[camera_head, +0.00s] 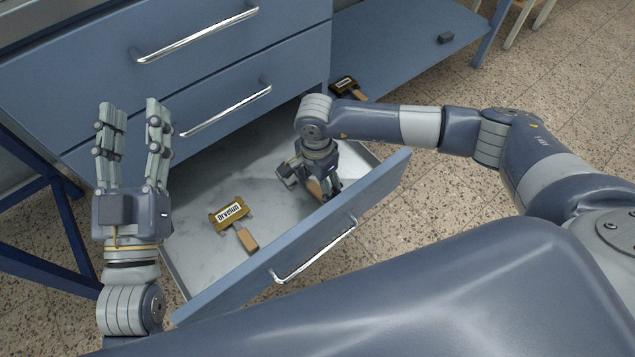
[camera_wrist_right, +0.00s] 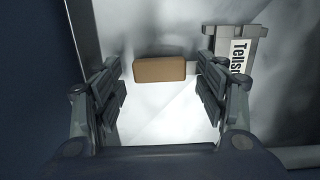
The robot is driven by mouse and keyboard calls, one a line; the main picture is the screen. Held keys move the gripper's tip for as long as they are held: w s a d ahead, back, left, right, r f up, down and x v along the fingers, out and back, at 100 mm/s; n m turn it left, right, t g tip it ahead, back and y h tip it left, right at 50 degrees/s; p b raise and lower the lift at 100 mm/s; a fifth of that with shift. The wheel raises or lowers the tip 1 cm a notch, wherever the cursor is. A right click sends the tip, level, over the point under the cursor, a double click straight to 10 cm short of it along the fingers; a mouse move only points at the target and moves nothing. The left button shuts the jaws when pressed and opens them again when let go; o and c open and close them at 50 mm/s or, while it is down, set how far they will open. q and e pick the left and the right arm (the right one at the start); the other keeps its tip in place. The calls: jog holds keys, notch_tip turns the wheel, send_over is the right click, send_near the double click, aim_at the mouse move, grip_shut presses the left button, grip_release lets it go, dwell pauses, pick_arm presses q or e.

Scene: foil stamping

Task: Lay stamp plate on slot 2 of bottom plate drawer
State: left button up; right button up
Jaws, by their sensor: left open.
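A stamp plate labelled "Tells…" (camera_wrist_right: 238,48) lies in the drawer in the right wrist view, its label partly cut off by the finger. Its brown wooden handle (camera_wrist_right: 160,69) sits between the fingertips of my right gripper (camera_wrist_right: 160,90), with space on both sides. My right gripper (camera_head: 310,183) is low inside the open bottom drawer (camera_head: 185,258), open, and hides most of that plate in the head view. A stamp plate labelled "Orvolun" (camera_head: 229,212) with a wooden handle lies in the drawer's left part. My left gripper (camera_head: 132,125) is open, empty and raised left of the drawer.
A dark stamp plate (camera_head: 344,84) with a wooden handle lies by the blue lower shelf (camera_head: 395,40). A small dark block (camera_head: 446,37) is on that shelf. Closed drawers with metal handles (camera_head: 225,108) stand behind. The drawer front (camera_head: 300,245) forms a raised edge.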

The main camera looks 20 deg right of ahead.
jog(key=shift+f, duration=0.1)
notch_tip(320, 180, up, 12)
dwell(0.7)
dwell(0.4)
